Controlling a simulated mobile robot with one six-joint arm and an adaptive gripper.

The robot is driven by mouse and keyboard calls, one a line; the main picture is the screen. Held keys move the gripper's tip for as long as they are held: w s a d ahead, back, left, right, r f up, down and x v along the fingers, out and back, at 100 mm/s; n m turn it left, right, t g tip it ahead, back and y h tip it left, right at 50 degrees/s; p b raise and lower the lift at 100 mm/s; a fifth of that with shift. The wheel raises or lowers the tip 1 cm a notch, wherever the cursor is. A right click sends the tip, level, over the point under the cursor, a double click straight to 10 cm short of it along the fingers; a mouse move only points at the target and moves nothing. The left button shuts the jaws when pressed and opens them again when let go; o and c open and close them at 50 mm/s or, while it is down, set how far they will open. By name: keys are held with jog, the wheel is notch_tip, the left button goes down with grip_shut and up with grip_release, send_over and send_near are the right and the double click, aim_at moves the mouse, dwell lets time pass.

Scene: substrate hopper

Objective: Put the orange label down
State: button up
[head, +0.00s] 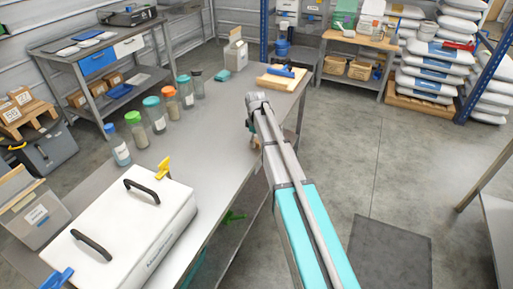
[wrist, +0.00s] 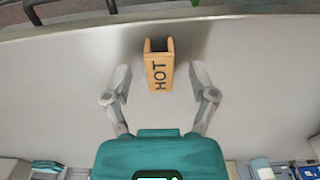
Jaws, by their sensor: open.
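The orange label (wrist: 159,70) is a small tan-orange folded piece marked "HOT". In the wrist view it is on the grey bench top (wrist: 70,80), between the spread fingers of my gripper (wrist: 160,78). The fingers are open, with a clear gap on each side of the label. In the head view my gripper (head: 252,132) is low at the right edge of the bench, mostly hidden by my arm, and the label cannot be made out clearly there.
Several jars with coloured lids (head: 158,115) stand along the bench's left side. A large white lidded box (head: 125,225) fills the near end. A wooden board (head: 282,79) with a blue-handled tool lies at the far end. The bench middle (head: 205,140) is clear.

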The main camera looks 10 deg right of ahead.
jog(key=shift+f, duration=0.55)
jog(key=shift+c, duration=0.3)
jog(key=c, duration=0.9)
jog(key=shift+o, duration=0.2)
jog(key=shift+r, duration=0.2)
notch_tip(320, 180, up, 3)
jog(key=p, duration=0.2)
jog(key=shift+p, duration=0.35)
jog(key=s+r+p, duration=0.9)
jog(key=s+p, duration=0.1)
jog(key=s, duration=0.4)
jog(key=shift+r, duration=0.35)
